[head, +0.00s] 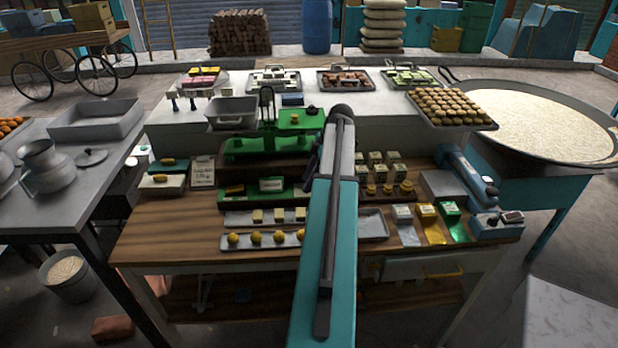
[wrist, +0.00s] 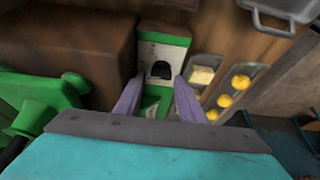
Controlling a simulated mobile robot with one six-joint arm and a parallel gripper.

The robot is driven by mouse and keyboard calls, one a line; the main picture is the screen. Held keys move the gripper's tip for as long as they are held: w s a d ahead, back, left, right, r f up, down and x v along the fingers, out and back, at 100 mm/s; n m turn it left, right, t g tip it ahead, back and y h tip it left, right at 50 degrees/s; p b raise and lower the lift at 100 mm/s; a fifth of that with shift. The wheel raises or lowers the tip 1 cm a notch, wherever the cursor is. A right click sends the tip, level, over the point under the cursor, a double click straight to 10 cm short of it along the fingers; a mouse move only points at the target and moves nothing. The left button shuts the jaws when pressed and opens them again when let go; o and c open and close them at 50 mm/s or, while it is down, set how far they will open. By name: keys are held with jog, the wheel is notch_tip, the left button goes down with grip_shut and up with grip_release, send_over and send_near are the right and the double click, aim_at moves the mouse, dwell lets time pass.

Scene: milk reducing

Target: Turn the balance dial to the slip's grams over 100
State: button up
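The green balance (head: 265,147) stands on the wooden counter, left of my arm in the head view. In the wrist view, a green block with a white face (wrist: 164,50) carries a dark, dial-like round shape (wrist: 161,70); I cannot read its setting. My gripper (wrist: 158,76) is open, its two purple fingers apart on either side of the lower part of this block, with nothing seen held. Contact cannot be told. In the head view my arm mostly hides the gripper. A small written card (head: 203,172), possibly the slip, stands left of the balance; its writing is too small to read.
A tray of yellow balls (head: 265,239) and a tray of pale blocks (head: 265,216) lie at the counter's front; both also show right of the fingers in the wrist view. A brown block-like surface (wrist: 70,45) is close on the left there. Small boxes stand right of my arm.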

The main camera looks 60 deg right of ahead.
jog(key=shift+w+f, duration=0.1)
jog(key=shift+f, duration=0.25)
